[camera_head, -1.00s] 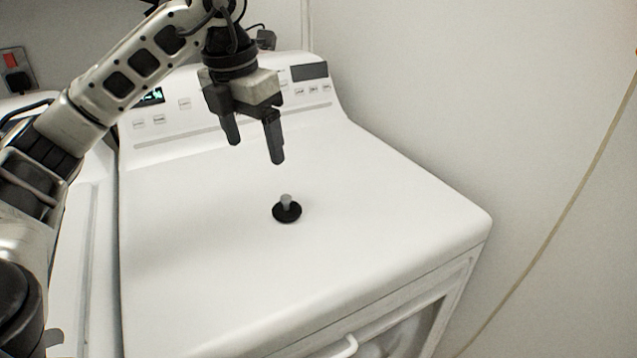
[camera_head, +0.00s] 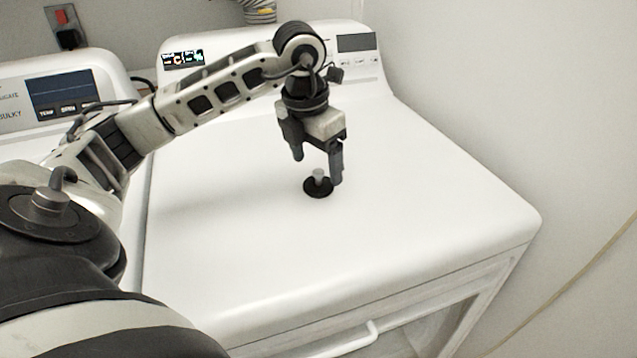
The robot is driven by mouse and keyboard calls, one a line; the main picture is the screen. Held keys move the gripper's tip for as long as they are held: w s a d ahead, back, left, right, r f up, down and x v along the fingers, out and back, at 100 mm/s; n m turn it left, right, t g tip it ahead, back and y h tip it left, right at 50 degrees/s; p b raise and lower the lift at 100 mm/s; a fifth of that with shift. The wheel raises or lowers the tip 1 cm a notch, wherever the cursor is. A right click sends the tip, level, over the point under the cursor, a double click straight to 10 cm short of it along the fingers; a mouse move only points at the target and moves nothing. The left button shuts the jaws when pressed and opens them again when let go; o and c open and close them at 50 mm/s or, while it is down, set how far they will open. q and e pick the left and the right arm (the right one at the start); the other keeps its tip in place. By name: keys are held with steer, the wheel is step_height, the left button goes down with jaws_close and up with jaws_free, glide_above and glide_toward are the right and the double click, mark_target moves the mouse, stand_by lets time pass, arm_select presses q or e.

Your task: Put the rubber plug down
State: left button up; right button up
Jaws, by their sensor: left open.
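The rubber plug (camera_head: 318,188) is a black disc with a short grey stem standing up. It rests upright on the white top of the dryer-like machine (camera_head: 230,240). My left gripper (camera_head: 317,170) points down just above and behind the plug in the picture. Its two fingers are apart, one to the left of the stem and one to the right. Whether a finger touches the plug, I cannot tell. My right gripper is not in view.
A second white machine (camera_head: 15,95) with a display stands at the left, beyond my arm. A control panel (camera_head: 357,42) rises at the back of the machine. A wall (camera_head: 510,90) closes the right side. The machine's top around the plug is clear.

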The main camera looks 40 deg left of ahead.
mark_target(318, 171)
arm_select(q)
steer(key=shift+w+f, duration=0.2)
steer(key=shift+f, duration=0.7)
steer(key=shift+w+f, duration=0.2)
steer(key=shift+f, duration=0.7)
steer(key=c, duration=1.1)
steer(key=shift+r, duration=0.1)
steer(key=shift+c, duration=0.2)
steer(key=shift+r, duration=0.55)
steer(key=s+d+r, duration=0.1)
steer(key=r, duration=0.1)
steer(key=s+d+r, duration=0.1)
steer(key=r, duration=0.2)
steer(key=d+r, duration=0.2)
steer(key=shift+s+r+b, duration=0.3)
steer(key=shift+s+r, duration=0.1)
steer(key=shift+s+d+r+p, duration=0.25)
steer(key=shift+s+d+r, duration=0.4)
steer(key=shift+s+d, duration=0.45)
steer(key=shift+s+d+r+p, duration=0.25)
steer(key=shift+s+d+r, duration=0.5)
steer(key=shift+d, duration=0.55)
steer(key=shift+s+d+r+p, duration=0.25)
steer(key=shift+s+d+r, duration=0.35)
steer(key=shift+s+d, duration=0.5)
